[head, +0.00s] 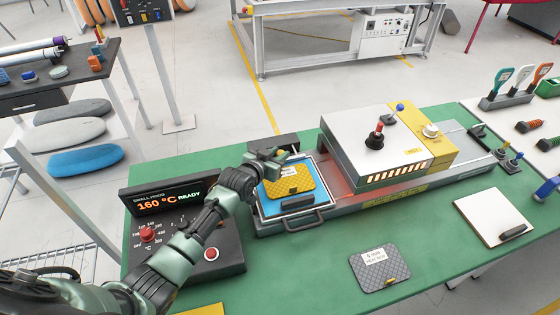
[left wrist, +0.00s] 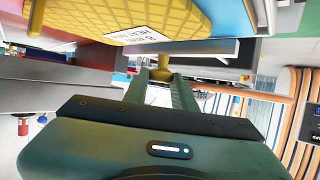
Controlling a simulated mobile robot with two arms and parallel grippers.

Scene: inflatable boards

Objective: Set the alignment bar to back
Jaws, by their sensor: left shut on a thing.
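My left gripper (head: 272,157) is at the back edge of the blue tray (head: 268,207), its arm coming over the tray's left side. In the left wrist view its two fingers (left wrist: 160,88) are shut on a small brass-coloured knob (left wrist: 160,70). A dark bar-like block (head: 273,143) shows just behind the gripper in the head view. I cannot tell whether the knob belongs to it or to the alignment bar. A yellow quilted pad (head: 289,184) with a white label lies on the tray and also shows in the left wrist view (left wrist: 130,18). My right gripper is not in view.
A white heated press (head: 375,143) with a yellow end stands right of the tray. The control box (head: 160,202) reads 160 °C READY. A grey pad (head: 381,267) and a white board (head: 491,217) lie on the green table (head: 320,270), with free room between them.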

